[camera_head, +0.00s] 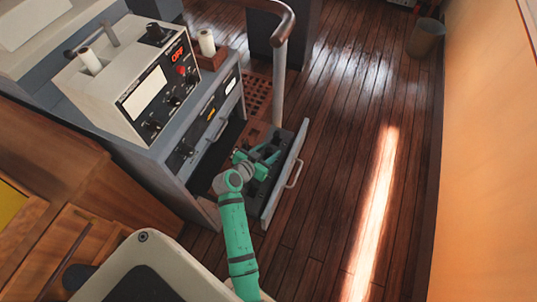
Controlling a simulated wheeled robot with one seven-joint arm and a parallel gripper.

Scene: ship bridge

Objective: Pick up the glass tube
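My green arm reaches from the bottom of the view to an open drawer (285,185) at the cabinet's right side. My gripper (258,157) is at this drawer, over or inside it. It is small and partly hidden by my arm, so I cannot tell whether its fingers are open or shut. I cannot make out a clear glass tube. A white cylinder (207,43) stands in a small wooden holder on the cabinet. The drawer's contents are dark and hard to see.
The grey cabinet (172,160) carries a cream control box (140,98) with knobs and a red display. A bin (425,38) is far right. The wooden floor at right is clear.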

